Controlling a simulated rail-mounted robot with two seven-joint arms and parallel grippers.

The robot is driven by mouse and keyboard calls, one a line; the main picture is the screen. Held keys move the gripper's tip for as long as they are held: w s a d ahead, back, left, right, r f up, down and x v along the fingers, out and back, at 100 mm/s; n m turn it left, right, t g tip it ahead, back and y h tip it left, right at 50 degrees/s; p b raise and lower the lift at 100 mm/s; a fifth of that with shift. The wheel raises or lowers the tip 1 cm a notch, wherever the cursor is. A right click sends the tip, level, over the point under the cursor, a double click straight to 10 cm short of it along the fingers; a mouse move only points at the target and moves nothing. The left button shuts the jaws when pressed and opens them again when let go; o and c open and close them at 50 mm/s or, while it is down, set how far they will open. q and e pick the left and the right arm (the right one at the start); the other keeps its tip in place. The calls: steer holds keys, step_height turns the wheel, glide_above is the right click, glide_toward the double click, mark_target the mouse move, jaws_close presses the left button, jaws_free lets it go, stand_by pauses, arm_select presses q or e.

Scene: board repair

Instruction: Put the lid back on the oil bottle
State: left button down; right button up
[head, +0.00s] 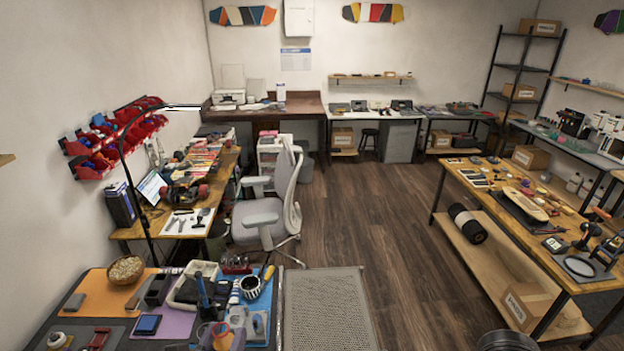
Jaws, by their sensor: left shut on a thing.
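I cannot pick out the oil bottle or its lid for certain at this size. A small orange-and-dark object (221,336), perhaps a bottle, stands at the front edge of the near left workbench. A small pale round jar or lid-like thing (57,340) is at that bench's lower left. Several white bottles (575,184) stand low at the far right.
The near left bench holds a bowl (126,269), a pale tray (187,289) and a blue-black box (147,324). An office chair (262,217) stands behind it. A wooden workbench (470,184) stands right. The middle floor is clear.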

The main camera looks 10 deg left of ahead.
arm_select(q)
steer(key=d+f+m+g+h, duration=0.4)
steer(key=d+f+m+h, duration=0.4)
steer(key=d, duration=0.6)
step_height(320, 180, down, 3)
steer(key=s+h, duration=0.1)
steer(key=h, duration=0.2)
steer(key=shift+d+h, duration=0.3)
steer(key=shift+d, duration=0.1)
steer(key=shift+r, duration=0.1)
arm_select(e)
steer(key=shift+w+r, duration=0.15)
steer(key=shift+r, duration=0.15)
steer(key=w+a+r+m, duration=0.1)
steer(key=w+a+r, duration=0.1)
steer(key=a, duration=0.6)
steer(key=w+a+r+m, duration=0.1)
steer(key=w+a+m, duration=0.1)
steer(key=a, duration=0.7)
steer(key=w+a+r+m, duration=0.1)
steer(key=w+a+r, duration=0.1)
steer(key=a, duration=0.6)
steer(key=shift+w+a+r+y, duration=0.15)
steer(key=shift+w+r+y, duration=0.15)
steer(key=shift+w, duration=0.4)
